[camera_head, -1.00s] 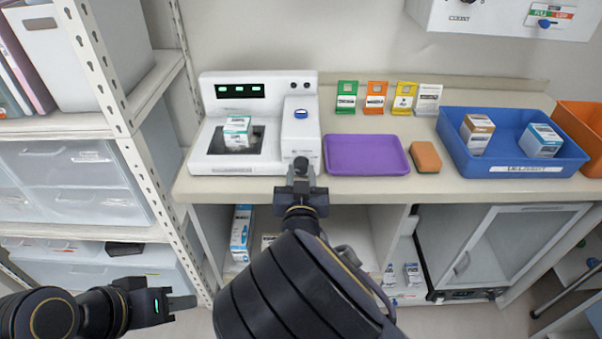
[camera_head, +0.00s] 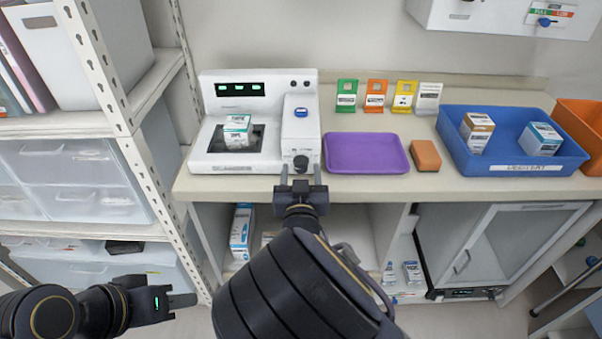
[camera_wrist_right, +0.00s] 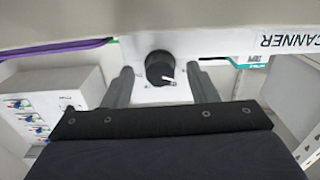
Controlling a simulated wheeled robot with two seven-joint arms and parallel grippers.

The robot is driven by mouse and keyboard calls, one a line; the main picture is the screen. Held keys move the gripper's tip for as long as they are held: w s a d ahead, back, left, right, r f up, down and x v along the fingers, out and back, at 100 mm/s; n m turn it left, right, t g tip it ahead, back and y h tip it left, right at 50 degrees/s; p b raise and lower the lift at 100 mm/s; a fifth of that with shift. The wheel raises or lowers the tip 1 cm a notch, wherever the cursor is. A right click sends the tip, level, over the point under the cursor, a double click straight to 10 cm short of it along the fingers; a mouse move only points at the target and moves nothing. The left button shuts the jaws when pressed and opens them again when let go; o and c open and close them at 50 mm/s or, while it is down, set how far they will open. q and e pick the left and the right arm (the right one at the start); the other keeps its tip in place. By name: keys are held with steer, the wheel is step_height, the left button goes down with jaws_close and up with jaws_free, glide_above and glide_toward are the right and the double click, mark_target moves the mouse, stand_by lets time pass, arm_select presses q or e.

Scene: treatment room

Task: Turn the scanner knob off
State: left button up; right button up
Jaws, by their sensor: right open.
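The white scanner (camera_head: 221,166) stands on the counter with a scan plate and a lit green display. Its black knob (camera_head: 301,162) is on the front face at the right. The right wrist view shows the knob (camera_wrist_right: 158,67) with a white pointer mark toward the picture's right, slightly down. My right gripper (camera_head: 301,173) is open, its fingers on either side of the knob with gaps between; whether the tips reach past it is unclear. My left gripper (camera_head: 182,301) hangs low at the left, away from the scanner; its finger gap cannot be made out.
A box (camera_head: 237,130) lies on the scan plate. A blue button (camera_head: 301,113) tops the scanner's right part. A purple tray (camera_head: 366,170), an orange sponge (camera_head: 426,155) and a blue bin (camera_head: 563,172) stand to the right. A shelf rack (camera_head: 150,170) is at the left.

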steer(key=s, duration=0.8)
steer(key=shift+w, duration=0.1)
